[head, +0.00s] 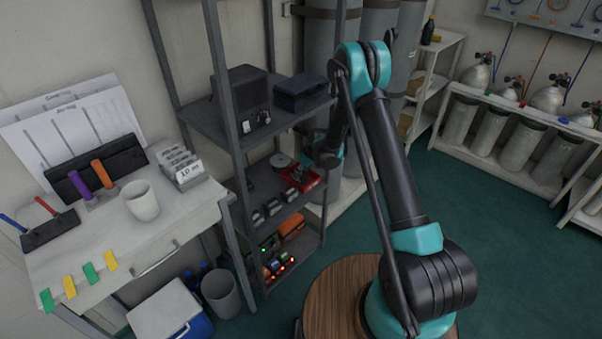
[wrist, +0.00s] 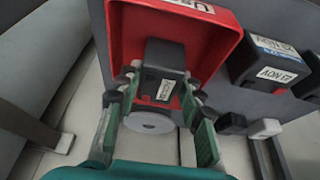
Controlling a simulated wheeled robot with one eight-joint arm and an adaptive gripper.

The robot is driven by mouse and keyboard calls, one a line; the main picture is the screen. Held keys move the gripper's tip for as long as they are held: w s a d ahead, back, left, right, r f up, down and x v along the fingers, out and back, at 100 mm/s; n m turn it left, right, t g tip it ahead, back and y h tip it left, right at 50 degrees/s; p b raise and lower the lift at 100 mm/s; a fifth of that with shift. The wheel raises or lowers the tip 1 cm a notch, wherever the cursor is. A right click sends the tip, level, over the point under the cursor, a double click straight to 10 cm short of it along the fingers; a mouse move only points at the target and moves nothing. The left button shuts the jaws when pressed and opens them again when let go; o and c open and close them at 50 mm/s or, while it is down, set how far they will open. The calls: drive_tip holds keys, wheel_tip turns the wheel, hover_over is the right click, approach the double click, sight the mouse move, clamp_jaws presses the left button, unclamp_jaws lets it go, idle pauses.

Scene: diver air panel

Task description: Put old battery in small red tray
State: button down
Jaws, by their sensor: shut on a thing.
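The small red tray (head: 312,182) sits on the middle shelf of the dark rack. The wrist view shows its red rim (wrist: 228,45) close up, with a partly readable label on its far wall. A black battery with a white label (wrist: 163,83) is within the tray's outline. My gripper (wrist: 160,92) has its fingers on both sides of the battery's near end and is shut on it. Whether the battery rests on the tray floor cannot be told. In the head view my gripper (head: 326,157) is small and partly hidden by the arm.
More dark labelled batteries (wrist: 272,60) stand beside the tray on the shelf (wrist: 240,98). A white round roll (wrist: 150,122) lies below the fingers in the wrist view. Rack posts (head: 232,110) flank the shelves. The lower shelf holds an orange case (head: 291,227) and lit chargers.

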drive_tip(key=c, duration=1)
unclamp_jaws()
drive_tip(key=shift+f, duration=0.1)
drive_tip(key=s+d+r+m, duration=0.1)
drive_tip(key=s+d+r, duration=0.25)
drive_tip(key=r, duration=0.35)
drive_tip(key=s+d+r+m+h, duration=0.1)
drive_tip(key=s+d+r, duration=0.2)
drive_tip(key=d+r, duration=0.25)
drive_tip(key=s+d+r+m, duration=0.1)
drive_tip(key=s+d+r, duration=0.2)
drive_tip(key=r, duration=0.5)
drive_tip(key=s+d+r+m+h, duration=0.1)
drive_tip(key=s+d+m, duration=0.1)
drive_tip(key=s+d, duration=0.3)
drive_tip(key=s+d+r+m+t, duration=0.1)
drive_tip(key=s+d+m, duration=0.2)
drive_tip(key=s, duration=1.1)
drive_tip(key=s+d+r+m+h, duration=0.1)
drive_tip(key=s+d+r+m, duration=0.1)
drive_tip(key=s+d, duration=0.6)
drive_tip(key=shift+s+d+h, duration=0.2)
drive_tip(key=shift+s+h, duration=0.1)
drive_tip(key=shift+s, duration=0.4)
